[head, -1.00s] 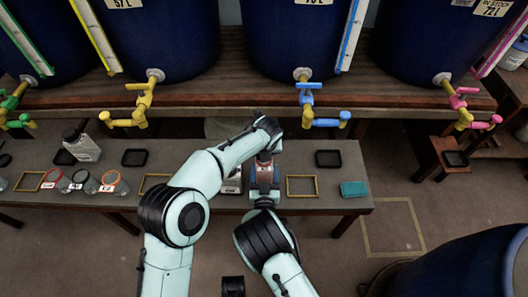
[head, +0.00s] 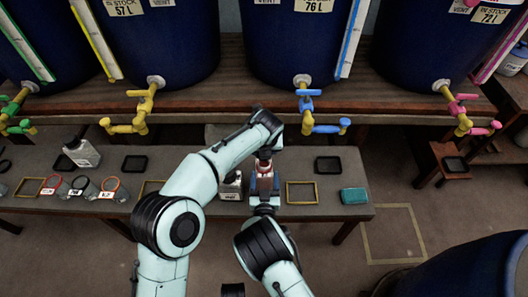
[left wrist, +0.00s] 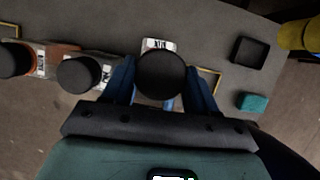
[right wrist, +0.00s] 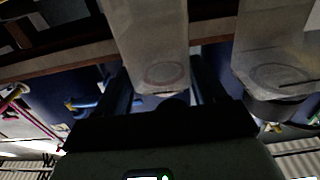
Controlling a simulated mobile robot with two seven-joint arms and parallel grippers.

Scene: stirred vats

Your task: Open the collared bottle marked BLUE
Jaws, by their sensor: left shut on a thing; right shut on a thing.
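A bottle (head: 264,167) with a small red and white marking is held upright above the bench, between my two grippers. Its lettering is too small to read in the head view. My left gripper (left wrist: 160,88) comes from above and is shut on its dark round cap (left wrist: 161,75); a white label, not clearly legible, shows just beyond. My right gripper (head: 264,188) is shut on the bottle from the near side. In the right wrist view its pale translucent body (right wrist: 150,45) lies between the fingers. I cannot tell whether the cap is loose.
A second bottle (head: 231,187) stands close left; two capped bottles show in the left wrist view (left wrist: 82,73). A yellow frame (head: 301,192), black tray (head: 328,165) and teal block (head: 354,196) lie right. Blue vats with coloured taps (head: 309,112) stand behind the bench (head: 220,207).

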